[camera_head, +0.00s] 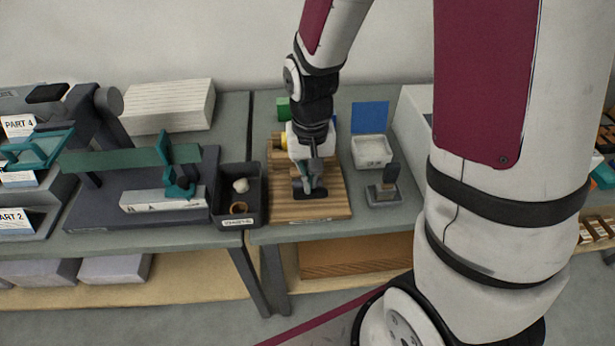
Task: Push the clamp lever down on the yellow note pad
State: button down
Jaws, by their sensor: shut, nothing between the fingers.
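My gripper (309,186) points down over the slatted wooden board (337,205) in the middle of the table. It is shut with nothing held. A dark flat piece shows at its fingertips; I cannot tell whether they touch it. A small patch of yellow (284,141) shows at the left of my wrist, mostly hidden, and I cannot tell whether it is the note pad. A teal upright lever-like part (164,149) stands on a clamp-like fixture on the left table, well left of my gripper. No clamp lever is clearly visible on anything yellow.
A dark bin (226,219) with small round items stands left of the board. A green block (283,108) is behind it. A white tray (372,151) and a small grey stand (383,194) are to the right. My arm hides part of the right side.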

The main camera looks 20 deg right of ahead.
aim_at(312, 196)
jog(key=shift+s+a+f, duration=0.2)
jog(key=shift+s+f, duration=0.5)
jog(key=shift+s+a+f+b, duration=0.15)
jog(key=shift+s+f+b, duration=0.3)
jog(key=shift+f, duration=0.3)
jog(key=shift+s+f, duration=0.1)
dwell(0.4)
jog(key=shift+s+a+f+b, duration=0.1)
jog(key=shift+s+f+b, duration=0.1)
jog(key=shift+f, duration=0.25)
jog(key=shift+s+a+f+b, duration=0.1)
jog(key=shift+s+f+b, duration=0.05)
jog(key=shift+f, duration=0.35)
dwell(0.3)
